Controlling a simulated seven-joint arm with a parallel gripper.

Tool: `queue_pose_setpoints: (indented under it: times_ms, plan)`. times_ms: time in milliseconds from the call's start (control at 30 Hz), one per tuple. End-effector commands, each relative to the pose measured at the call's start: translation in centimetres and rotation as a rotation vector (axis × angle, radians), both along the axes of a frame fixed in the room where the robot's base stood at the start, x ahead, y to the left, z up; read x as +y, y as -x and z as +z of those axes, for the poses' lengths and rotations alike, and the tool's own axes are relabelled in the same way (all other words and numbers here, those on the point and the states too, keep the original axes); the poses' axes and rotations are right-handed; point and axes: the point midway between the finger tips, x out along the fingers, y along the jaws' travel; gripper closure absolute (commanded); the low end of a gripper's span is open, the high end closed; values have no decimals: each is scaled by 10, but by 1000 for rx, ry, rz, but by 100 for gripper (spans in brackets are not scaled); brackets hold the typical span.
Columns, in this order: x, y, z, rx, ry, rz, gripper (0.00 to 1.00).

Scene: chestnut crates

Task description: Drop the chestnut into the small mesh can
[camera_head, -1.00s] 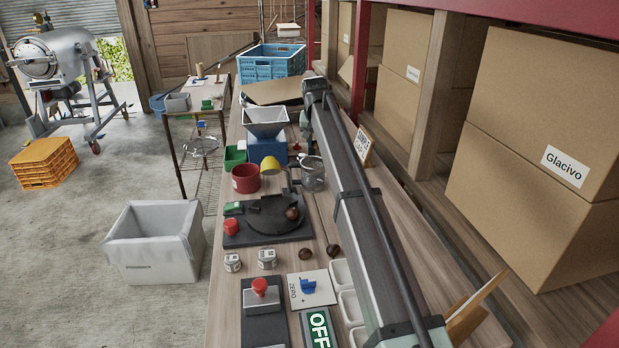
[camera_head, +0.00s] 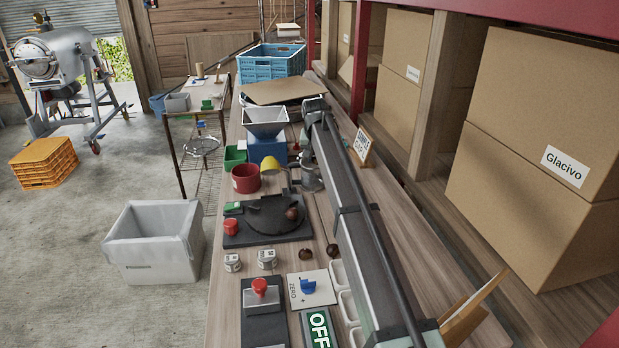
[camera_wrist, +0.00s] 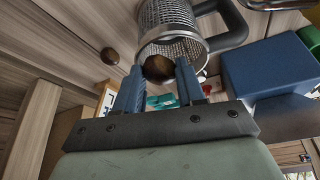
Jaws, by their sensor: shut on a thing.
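The small mesh can (camera_wrist: 170,18), a silver cylinder with a dark handle, shows in the wrist view with its open rim facing me. In the head view the can (camera_head: 312,180) is partly hidden by my arm. My gripper (camera_wrist: 159,78) has two blue fingers shut on a brown chestnut (camera_wrist: 157,67). The held chestnut shows against the can's mouth; I cannot tell whether it is inside the rim. Another chestnut (camera_wrist: 110,56) lies on the wooden table in the wrist view. In the head view, chestnuts lie on the table (camera_head: 305,253) and on the black round device (camera_head: 291,213).
A red cup (camera_head: 245,180), a yellow cup (camera_head: 270,167) and a blue-based hopper (camera_head: 266,125) stand left of and behind the can. White trays (camera_head: 348,306) lie nearer on the right. Cardboard boxes (camera_head: 540,150) line the right side.

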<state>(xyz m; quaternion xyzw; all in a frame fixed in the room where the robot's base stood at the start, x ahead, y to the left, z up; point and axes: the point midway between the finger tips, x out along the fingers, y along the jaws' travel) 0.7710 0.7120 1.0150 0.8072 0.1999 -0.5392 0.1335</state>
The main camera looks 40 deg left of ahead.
Motion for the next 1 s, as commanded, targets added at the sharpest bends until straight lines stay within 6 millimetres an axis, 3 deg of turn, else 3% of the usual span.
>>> queue_pose_setpoints:
  times_ms: [67, 100, 400, 767, 1000]
  plan:
    - [0, 0, 0, 0, 0, 0, 90]
    - [0, 0, 0, 0, 0, 0, 58]
    - [0, 0, 0, 0, 0, 0, 31]
    - [-1, 3, 7, 0, 0, 0, 31]
    - [-8, 15, 42, -1, -2, 0, 31]
